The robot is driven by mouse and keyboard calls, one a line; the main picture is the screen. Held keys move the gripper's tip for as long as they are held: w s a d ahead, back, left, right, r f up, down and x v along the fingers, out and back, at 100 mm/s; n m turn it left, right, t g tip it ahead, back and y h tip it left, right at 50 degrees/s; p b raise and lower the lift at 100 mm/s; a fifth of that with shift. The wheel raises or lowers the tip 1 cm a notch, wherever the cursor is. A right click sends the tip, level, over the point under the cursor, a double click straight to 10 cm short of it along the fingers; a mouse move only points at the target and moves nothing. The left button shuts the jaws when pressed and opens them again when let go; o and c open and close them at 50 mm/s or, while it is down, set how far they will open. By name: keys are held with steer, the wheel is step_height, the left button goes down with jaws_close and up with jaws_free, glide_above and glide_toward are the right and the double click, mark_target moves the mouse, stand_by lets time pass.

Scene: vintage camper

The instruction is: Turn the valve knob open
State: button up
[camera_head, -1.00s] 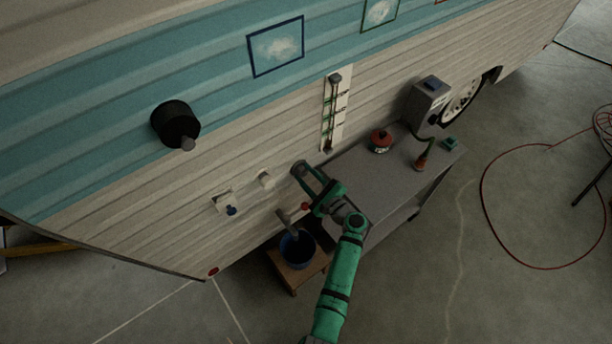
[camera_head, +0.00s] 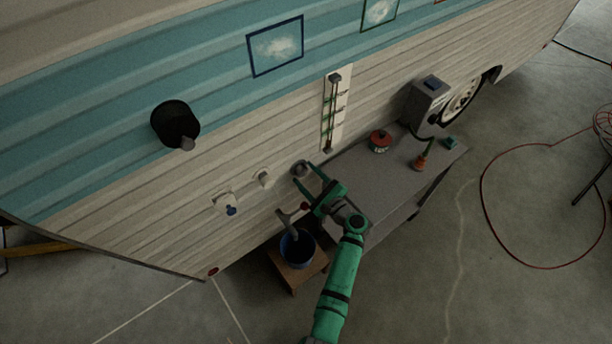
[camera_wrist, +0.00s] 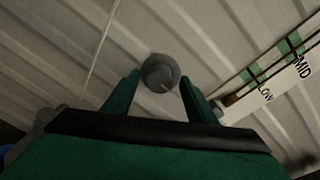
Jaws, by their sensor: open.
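A round grey knob (camera_head: 300,169) sticks out from the camper's cream lower wall. In the wrist view the knob (camera_wrist: 160,72) is centred between my fingertips and shows a thin pale line on its face. My gripper (camera_head: 305,173) is open and points at the wall, with one finger on either side of the knob's line. In the wrist view my gripper (camera_wrist: 159,80) shows a gap on both sides of the knob. Whether the fingers reach around the knob or stop just in front of it is hard to tell.
A level gauge (camera_head: 334,115) is on the wall right of the knob. A spout (camera_head: 287,218) hangs above a blue bucket (camera_head: 297,248) on a small stool. A grey bench (camera_head: 375,175) lies right of my gripper. White fittings (camera_head: 262,180) are left of the knob.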

steer(key=f+v, duration=0.1)
steer(key=v, duration=0.9)
steer(key=shift+s+r, duration=0.15)
steer(key=shift+r, duration=0.4)
steer(key=shift+d, duration=0.15)
steer(key=s+a+f+n+g+h, duration=0.25)
steer(key=s+f+h, duration=0.25)
steer(key=s+f, duration=0.65)
steer(key=s+n+h, duration=0.3)
steer(key=s+n, duration=0.2)
steer(key=s, duration=0.7)
steer(key=s+a+r+n+t, duration=0.1)
steer(key=s+r+n, duration=0.4)
steer(key=r, duration=0.3)
steer(key=s+a+r+n+t+h, duration=0.1)
steer(key=s+r+n, duration=0.3)
steer(key=r, duration=0.4)
steer(key=s+a+r+n+t+h, duration=0.1)
steer(key=s+a+r+n+t, duration=0.1)
steer(key=s+r+n, duration=0.3)
step_height(320, 180, up, 4)
steer(key=shift+s+a+r+n, duration=0.1)
steer(key=shift+s+a+n, duration=0.2)
steer(key=shift+s, duration=0.6)
